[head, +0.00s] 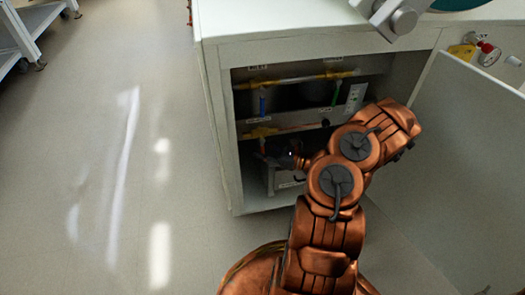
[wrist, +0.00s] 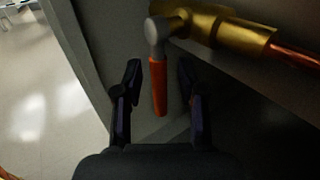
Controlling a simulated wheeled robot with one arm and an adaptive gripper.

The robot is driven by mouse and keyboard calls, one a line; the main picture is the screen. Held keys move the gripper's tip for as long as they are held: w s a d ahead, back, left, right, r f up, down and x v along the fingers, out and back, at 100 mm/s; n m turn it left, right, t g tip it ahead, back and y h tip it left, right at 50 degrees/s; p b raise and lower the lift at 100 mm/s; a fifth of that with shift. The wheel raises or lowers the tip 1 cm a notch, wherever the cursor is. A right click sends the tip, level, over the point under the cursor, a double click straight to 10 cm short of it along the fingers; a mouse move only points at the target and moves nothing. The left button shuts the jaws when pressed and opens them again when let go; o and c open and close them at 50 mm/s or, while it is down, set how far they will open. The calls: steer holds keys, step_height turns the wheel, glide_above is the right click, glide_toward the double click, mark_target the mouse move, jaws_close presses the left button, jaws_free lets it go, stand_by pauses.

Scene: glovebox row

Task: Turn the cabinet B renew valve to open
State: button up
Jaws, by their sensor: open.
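In the wrist view an orange-red lever handle (wrist: 159,88) hangs down from a grey hub on a brass valve body (wrist: 215,22), roughly crosswise to its copper pipe (wrist: 297,52). My gripper (wrist: 159,74) is open, with one finger on each side of the lever and a gap showing on both sides. In the head view the red lever (head: 263,145) is on the lower pipe at the left inside the open cabinet (head: 221,130), with my gripper (head: 268,158) just beneath it. The labels are too small to read, so I cannot confirm its name.
A blue lever (head: 262,104) and a green lever (head: 336,93) hang from the upper pipe. The open cabinet door (head: 465,150) stands right of my arm. The cabinet's left side wall is close to my gripper. The floor (head: 110,150) at the left is clear.

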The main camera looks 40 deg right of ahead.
jaws_close()
stand_by(0.6)
